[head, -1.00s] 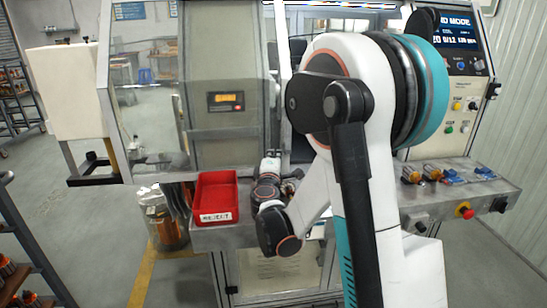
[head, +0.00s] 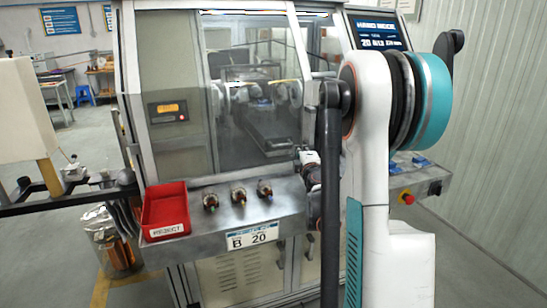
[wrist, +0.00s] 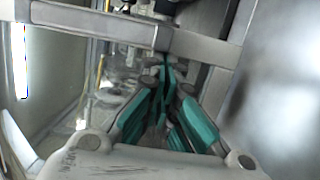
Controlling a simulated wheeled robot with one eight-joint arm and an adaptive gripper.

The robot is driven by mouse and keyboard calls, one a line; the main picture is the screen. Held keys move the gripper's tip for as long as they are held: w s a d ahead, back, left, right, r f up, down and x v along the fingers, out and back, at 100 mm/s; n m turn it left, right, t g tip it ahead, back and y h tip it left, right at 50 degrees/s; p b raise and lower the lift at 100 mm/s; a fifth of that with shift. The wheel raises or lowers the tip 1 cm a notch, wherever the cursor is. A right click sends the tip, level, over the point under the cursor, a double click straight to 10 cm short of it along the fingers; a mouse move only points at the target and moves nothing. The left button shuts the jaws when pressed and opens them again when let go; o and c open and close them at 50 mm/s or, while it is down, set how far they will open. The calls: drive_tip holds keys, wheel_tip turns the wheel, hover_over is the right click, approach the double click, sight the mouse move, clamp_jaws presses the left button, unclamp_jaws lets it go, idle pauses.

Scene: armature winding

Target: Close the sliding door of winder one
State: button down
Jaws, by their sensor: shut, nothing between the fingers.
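The sliding door (head: 258,90) of the winder is a clear pane in a metal frame. It stands right of the beige panel with the orange display, and the interior shows through it. Its right frame post (head: 303,95) is beside my arm. Some opening appears to show right of the post, but my arm hides much of it. My gripper (head: 309,158) is at the lower end of this post, largely hidden by my arm. In the wrist view my gripper (wrist: 165,75) has its teal fingers together and empty, close to a metal frame bar (wrist: 185,45). I cannot tell whether they touch.
A red reject bin (head: 166,208) and several small armatures (head: 238,195) sit on the metal ledge (head: 200,222) below the door. A control console (head: 383,38) and a red button (head: 408,198) are on the right. Floor is clear at lower right.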

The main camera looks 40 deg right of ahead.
drive_tip(key=s+d, duration=0.4)
drive_tip(key=d, duration=0.6)
drive_tip(key=s+d, duration=0.3)
drive_tip(key=d, duration=0.8)
drive_tip(key=shift+s, duration=0.35)
